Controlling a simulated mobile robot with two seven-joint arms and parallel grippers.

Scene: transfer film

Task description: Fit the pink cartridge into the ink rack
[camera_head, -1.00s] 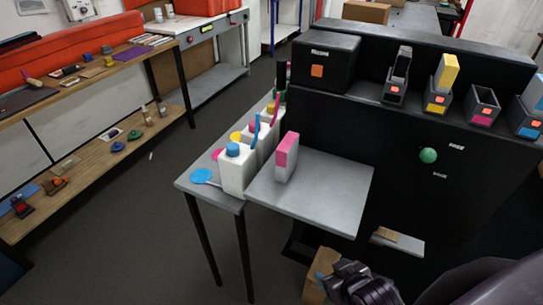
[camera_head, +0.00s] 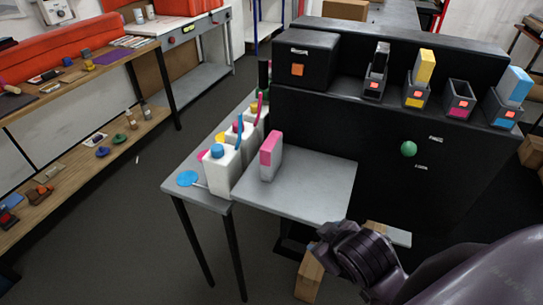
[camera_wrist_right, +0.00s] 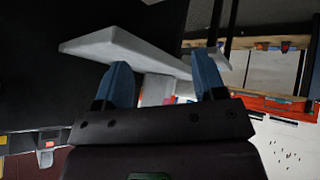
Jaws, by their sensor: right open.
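The pink cartridge (camera_head: 271,156), white below with a pink top, stands upright on the grey side table (camera_head: 320,190). The ink rack is a row of black holders on the machine's ledge. Black, yellow and cyan cartridges stand in three; the pink-labelled holder (camera_head: 459,100) is empty. My right gripper (camera_wrist_right: 165,78) is open, blue fingers apart. In the wrist view, which is upside down, a pale block (camera_wrist_right: 157,90) shows between and beyond the fingers; it looks like the cartridge's white body. In the head view my right wrist is low, right of the table; its fingertips are unclear. My left gripper is out of view.
White ink bottles (camera_head: 220,168) with coloured caps stand close left of the cartridge. The black machine (camera_head: 350,135) rises behind the table, with a green knob (camera_head: 408,149). The table's front right is clear.

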